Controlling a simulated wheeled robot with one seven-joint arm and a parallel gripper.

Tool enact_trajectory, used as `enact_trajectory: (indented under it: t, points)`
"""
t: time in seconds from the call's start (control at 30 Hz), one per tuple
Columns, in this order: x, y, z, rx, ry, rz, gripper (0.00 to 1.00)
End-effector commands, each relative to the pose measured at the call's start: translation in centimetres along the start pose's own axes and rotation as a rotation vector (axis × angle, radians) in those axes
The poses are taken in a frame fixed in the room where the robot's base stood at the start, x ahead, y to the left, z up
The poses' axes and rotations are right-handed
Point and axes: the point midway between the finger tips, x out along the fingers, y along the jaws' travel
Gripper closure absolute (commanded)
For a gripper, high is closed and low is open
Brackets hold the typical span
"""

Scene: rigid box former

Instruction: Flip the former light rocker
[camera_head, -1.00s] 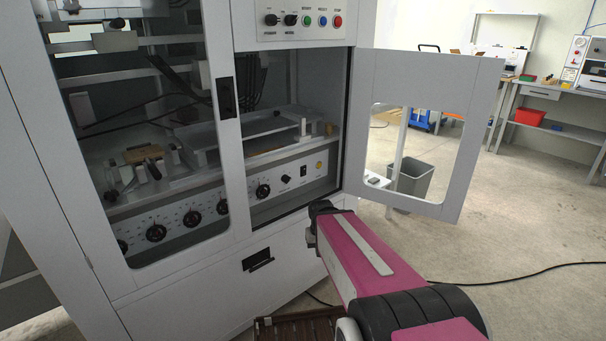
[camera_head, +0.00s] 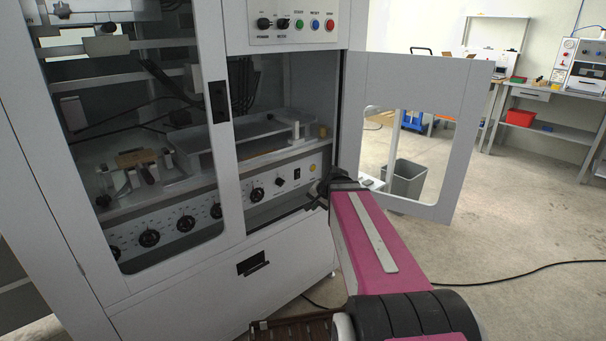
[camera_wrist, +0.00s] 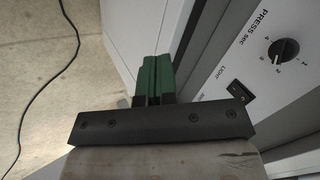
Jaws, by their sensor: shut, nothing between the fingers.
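The light rocker (camera_wrist: 240,92) is a small black switch beside the LIGHT label in the wrist view, on the white control panel (camera_wrist: 262,112). In the head view the panel (camera_head: 230,205) runs along the inside of the cabinet, and a small black switch (camera_head: 297,173) shows near its right end. My gripper (camera_wrist: 152,78) has green fingers pressed together with nothing between them. They are left of the rocker in the picture and apart from it. In the head view my dark wrist is at the open doorway's lower right, and the fingertips are hidden.
The PRESS sec knob (camera_wrist: 284,50) is near the rocker. The open door (camera_head: 455,120) stands to the right of my arm. The cabinet's door frame (camera_head: 223,120) bounds the opening on the left. A grey bin (camera_head: 405,180) stands on the floor beyond.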

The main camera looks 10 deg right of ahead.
Motion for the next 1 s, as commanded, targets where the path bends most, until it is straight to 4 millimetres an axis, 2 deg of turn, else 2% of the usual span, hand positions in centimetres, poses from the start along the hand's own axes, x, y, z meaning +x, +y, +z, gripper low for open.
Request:
enact_trajectory:
  t: [0.03,0.2,0.4,0.8,1.0]
  points:
    - [-1.1,-1.0,-2.0,0.059,0.029,-0.050,1.00]
    - [-4.7,-3.5,-6.5,0.244,0.092,-0.203,1.00]
    - [-7.4,-5.0,-9.4,0.366,0.126,-0.310,1.00]
    - [-8.0,-5.3,-9.9,0.394,0.131,-0.334,1.00]
    - [-7.2,-5.5,-10.2,0.393,0.131,-0.333,1.00]
